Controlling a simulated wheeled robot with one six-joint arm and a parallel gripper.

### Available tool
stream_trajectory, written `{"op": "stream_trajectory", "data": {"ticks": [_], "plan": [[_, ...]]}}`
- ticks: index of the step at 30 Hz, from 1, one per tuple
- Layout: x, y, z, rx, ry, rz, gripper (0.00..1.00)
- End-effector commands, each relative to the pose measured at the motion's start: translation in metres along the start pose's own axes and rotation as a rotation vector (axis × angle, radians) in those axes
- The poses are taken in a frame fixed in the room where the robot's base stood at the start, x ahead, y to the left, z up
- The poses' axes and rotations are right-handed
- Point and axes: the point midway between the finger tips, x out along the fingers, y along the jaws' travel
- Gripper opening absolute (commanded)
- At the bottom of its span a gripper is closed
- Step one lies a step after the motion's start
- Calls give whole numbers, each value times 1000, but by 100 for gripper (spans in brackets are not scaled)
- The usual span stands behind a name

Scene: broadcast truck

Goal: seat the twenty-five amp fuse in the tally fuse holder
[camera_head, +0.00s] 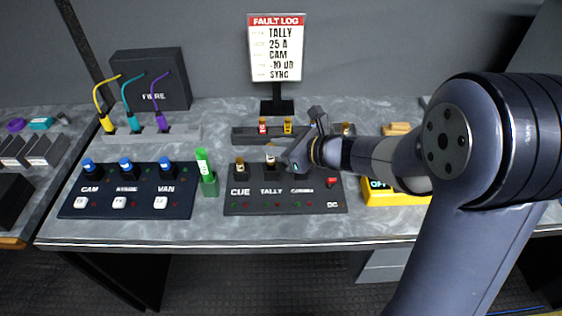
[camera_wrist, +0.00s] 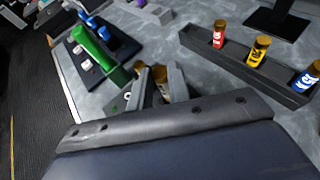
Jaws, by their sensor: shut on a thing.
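The fuse panel (camera_head: 285,206) has positions labelled CUE, TALLY and a partly hidden third. My gripper (camera_head: 282,157) is over the TALLY position, shut on a pale fuse with a tan cap (camera_head: 270,160). The fuse looks roughly upright at the TALLY holder; I cannot tell if it is seated or just above it. In the wrist view the fingers (camera_wrist: 160,82) hide most of the fuse and the holder. A fuse with a tan cap (camera_head: 239,166) stands at CUE. The fault log sign (camera_head: 277,48) reads TALLY, 25 A.
A fuse rack (camera_wrist: 228,60) behind holds red (camera_wrist: 219,34), yellow (camera_wrist: 258,50) and blue (camera_wrist: 306,77) fuses. A green upright piece (camera_head: 204,166) stands left of the panel, beside a dark switch panel (camera_head: 125,204). A yellow box (camera_head: 385,199) is at right, partly behind my arm.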

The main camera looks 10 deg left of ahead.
Motion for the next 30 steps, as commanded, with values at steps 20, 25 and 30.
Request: {"op": "stream_trajectory", "data": {"ticks": [20,25,30], "plan": [[17,0,-41,-1,-1,-1,0],[18,0,-45,-2,-1,-1,0],[18,0,-43,-1,0,-1,31]]}}
